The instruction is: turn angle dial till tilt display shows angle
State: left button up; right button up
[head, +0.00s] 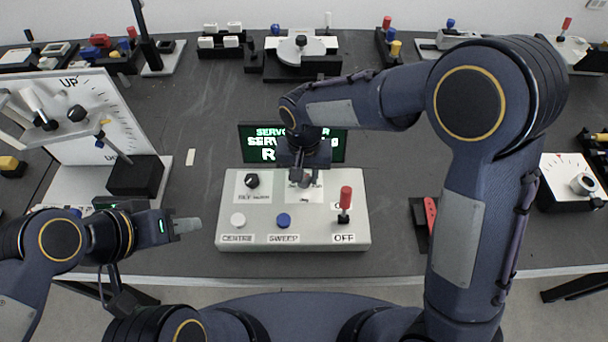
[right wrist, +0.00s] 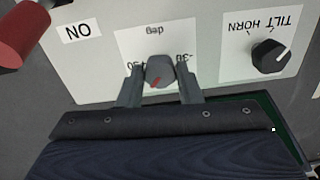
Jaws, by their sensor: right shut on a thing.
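The angle dial (right wrist: 160,71) is a grey knob with a red pointer mark, on a white plate marked "deg" in the right wrist view. Its pointer aims down and slightly left in that view. My right gripper (right wrist: 161,90) has a finger on each side of the dial and is shut on it. In the head view my right gripper (head: 304,176) covers most of the dial.
The control box (head: 300,262) also carries a black tilt/horn selector knob (head: 252,181), a white button (head: 238,220), a blue button (head: 284,220) and a red-topped lever (head: 345,200). A white board marked "UP" (head: 95,125) stands at left. A red-and-black object (head: 430,214) lies right of the box.

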jog(key=shift+m, duration=0.7)
jog(key=o, duration=1)
notch_tip(320, 180, up, 8)
jog(key=shift+f, duration=0.1)
